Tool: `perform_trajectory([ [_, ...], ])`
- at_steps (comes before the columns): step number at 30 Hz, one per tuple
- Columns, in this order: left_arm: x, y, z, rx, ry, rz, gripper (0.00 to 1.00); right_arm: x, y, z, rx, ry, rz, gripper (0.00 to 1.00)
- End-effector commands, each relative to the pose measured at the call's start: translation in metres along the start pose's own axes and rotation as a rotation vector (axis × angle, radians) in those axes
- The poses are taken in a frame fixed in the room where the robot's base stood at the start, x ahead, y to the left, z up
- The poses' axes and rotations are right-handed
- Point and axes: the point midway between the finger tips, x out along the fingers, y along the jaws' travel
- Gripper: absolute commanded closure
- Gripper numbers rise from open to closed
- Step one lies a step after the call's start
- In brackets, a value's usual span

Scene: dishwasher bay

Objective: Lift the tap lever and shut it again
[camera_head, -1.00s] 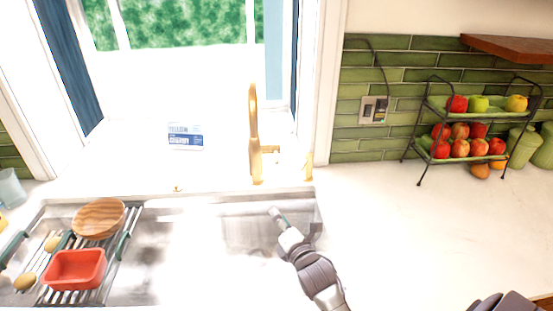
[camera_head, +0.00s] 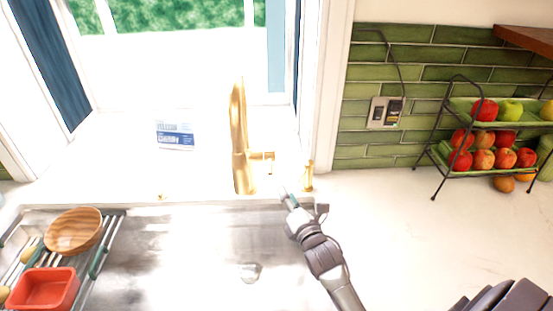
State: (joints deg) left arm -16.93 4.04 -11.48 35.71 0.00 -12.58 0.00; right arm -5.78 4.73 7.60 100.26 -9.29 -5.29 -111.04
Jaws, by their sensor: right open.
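The gold tap (camera_head: 239,140) stands upright behind the sink, in front of the window. Its short lever (camera_head: 262,156) sticks out to the right from the tap's body and looks about level. My right gripper (camera_head: 298,206) is open and empty. It shows over the sink's back right edge, below and to the right of the lever in the picture, with a gap between them. My left gripper is not in view.
A small gold fitting (camera_head: 308,176) stands right of the tap, close to my right gripper. The sink (camera_head: 215,245) holds a rack with a wooden bowl (camera_head: 74,231) and a red dish (camera_head: 44,289) at left. A fruit stand (camera_head: 440,158) is on the counter at right.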

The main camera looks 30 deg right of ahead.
Motion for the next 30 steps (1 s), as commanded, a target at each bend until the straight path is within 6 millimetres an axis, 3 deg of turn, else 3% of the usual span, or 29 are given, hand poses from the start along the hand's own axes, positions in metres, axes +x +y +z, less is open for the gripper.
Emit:
perform_trajectory([
  [5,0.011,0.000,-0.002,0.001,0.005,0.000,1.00,0.017,-0.002,-0.002,0.000,-0.002,0.003,0.59],
  [15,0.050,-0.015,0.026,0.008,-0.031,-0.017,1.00,0.088,-0.004,-0.003,0.001,-0.002,0.004,0.59],
  [21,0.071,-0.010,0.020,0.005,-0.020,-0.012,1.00,0.121,-0.003,-0.003,0.001,-0.001,0.002,0.59],
  [30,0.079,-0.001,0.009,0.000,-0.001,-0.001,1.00,0.137,0.000,0.000,0.000,0.000,0.000,0.59],
])
